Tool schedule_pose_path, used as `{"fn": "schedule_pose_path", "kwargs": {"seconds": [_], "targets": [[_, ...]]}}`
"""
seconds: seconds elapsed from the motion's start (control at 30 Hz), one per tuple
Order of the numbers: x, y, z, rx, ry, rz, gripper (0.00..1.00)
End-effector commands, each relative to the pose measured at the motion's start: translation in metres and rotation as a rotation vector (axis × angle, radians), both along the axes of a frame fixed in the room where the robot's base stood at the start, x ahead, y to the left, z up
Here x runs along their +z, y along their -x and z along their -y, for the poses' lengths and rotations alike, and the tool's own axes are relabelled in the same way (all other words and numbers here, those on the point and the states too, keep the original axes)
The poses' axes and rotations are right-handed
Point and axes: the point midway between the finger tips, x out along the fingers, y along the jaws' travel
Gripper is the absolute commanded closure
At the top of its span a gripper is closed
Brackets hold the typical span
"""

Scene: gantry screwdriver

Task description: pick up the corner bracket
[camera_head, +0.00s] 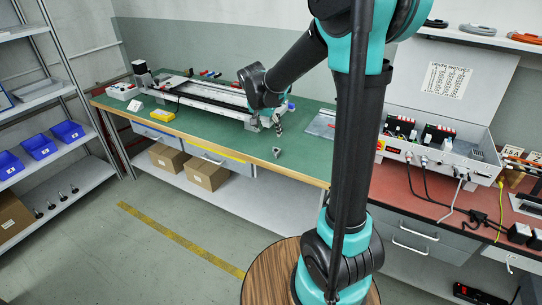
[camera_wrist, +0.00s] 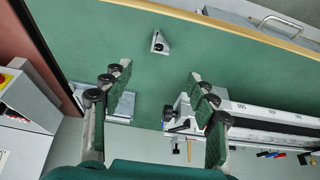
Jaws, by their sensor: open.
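The corner bracket (camera_head: 277,152) is a small grey angled metal piece lying alone on the green bench top, near its front edge. In the wrist view the bracket (camera_wrist: 159,43) lies beyond my fingertips, roughly centred between them, with a dark round hole or fastener on it. My gripper (camera_wrist: 159,76) is open, with nothing between its fingers. In the head view my gripper (camera_head: 274,121) hangs above the bench, behind the bracket and beside the right end of the gantry. The bracket is fully visible and apart from the fingers.
The long gantry rail (camera_head: 205,96) stands on the green bench (camera_head: 225,138). A flat grey plate (camera_head: 321,124) lies right of the bracket. A yellow item (camera_head: 163,115) sits farther left. A control box (camera_head: 440,150) stands on the red bench at right. Green surface around the bracket is clear.

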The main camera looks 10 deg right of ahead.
Motion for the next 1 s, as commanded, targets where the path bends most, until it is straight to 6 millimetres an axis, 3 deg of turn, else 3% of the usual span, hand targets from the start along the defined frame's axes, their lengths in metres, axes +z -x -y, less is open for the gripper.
{"fn": "schedule_pose_path", "kwargs": {"seconds": [0.4, 0.77, 1.0], "targets": [[-0.07, -0.024, 0.017, 0.001, 0.0, 0.0, 0.41], [-0.093, -0.031, 0.022, 0.001, -0.001, 0.0, 0.41], [-0.121, -0.043, 0.027, 0.002, -0.001, -0.001, 0.41]]}}
